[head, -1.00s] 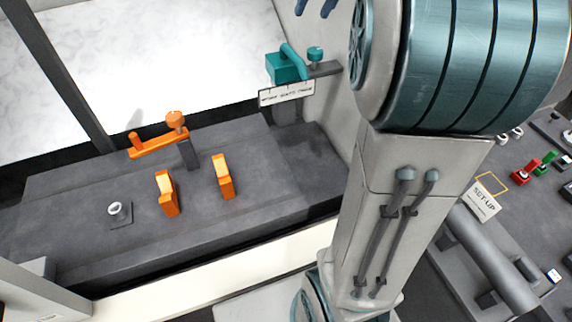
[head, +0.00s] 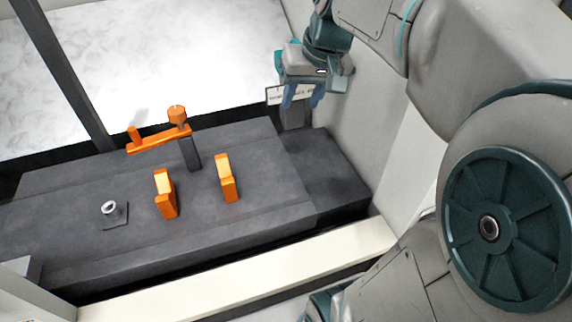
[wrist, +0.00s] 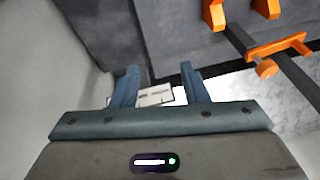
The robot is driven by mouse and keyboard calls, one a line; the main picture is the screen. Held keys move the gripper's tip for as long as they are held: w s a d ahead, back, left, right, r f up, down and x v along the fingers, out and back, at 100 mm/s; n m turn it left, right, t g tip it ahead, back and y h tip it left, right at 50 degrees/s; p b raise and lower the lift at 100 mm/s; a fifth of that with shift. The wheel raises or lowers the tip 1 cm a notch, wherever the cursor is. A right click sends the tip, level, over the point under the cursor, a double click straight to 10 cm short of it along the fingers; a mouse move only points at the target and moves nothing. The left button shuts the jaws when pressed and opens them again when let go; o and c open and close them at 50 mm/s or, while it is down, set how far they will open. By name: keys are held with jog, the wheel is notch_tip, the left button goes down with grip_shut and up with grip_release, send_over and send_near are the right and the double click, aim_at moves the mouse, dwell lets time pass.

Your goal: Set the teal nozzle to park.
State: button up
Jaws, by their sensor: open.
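The teal nozzle is almost wholly hidden behind my gripper (head: 303,98) in the head view. A small teal patch at the gripper's left may be part of it, but I cannot read its setting. The white label plate (head: 274,96) below the nozzle shows at the left of my fingers, its lettering too small to read. My gripper's blue fingers are apart and point down in front of the nozzle's post. In the wrist view, the label plate (wrist: 154,96) shows between and behind the open fingers (wrist: 161,72). No nozzle can be made out there, and I cannot tell whether the fingers touch it.
A dark grey bench (head: 270,180) carries two upright orange blocks (head: 227,178) and an orange lever (head: 158,140) with a knob. A small grey ring fitting (head: 109,208) sits at the left. A pale wall (head: 350,130) stands close to my gripper's right.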

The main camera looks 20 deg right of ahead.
jog(key=s+a+f+b, duration=0.2)
jog(key=s+f, duration=0.2)
jog(key=f, duration=0.2)
jog(key=s+a+f+h+b, duration=0.1)
jog(key=s+a+f+b, duration=0.1)
jog(key=f, duration=0.4)
jog(key=shift+s+a+f+n, duration=0.25)
jog(key=shift+s+n, duration=0.05)
jog(key=shift+s, duration=0.6)
